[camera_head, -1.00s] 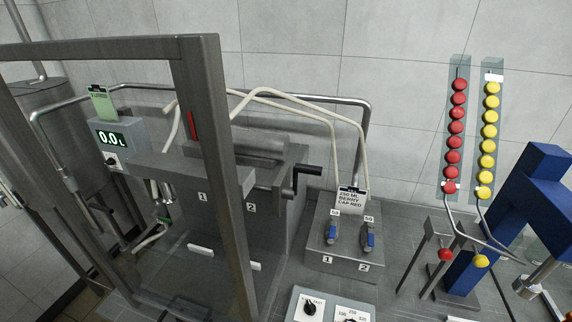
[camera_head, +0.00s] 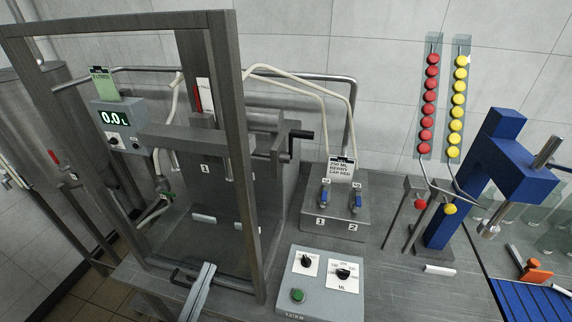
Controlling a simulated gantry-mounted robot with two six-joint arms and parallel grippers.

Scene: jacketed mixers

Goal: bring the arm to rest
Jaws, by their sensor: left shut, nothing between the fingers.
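My left gripper (camera_head: 208,270) shows at the bottom left of the head view as a slim pale grey shape pointing up. Its fingers are together, with nothing between them. The rest of the left arm is cut off by the bottom edge. My right gripper is not in view.
A control box (camera_head: 320,300) with knobs and a green button stands right of the guard. Behind it is a valve block (camera_head: 335,226) with two blue levers. A blue press (camera_head: 515,170) and red and yellow cap chutes (camera_head: 431,100) stand right.

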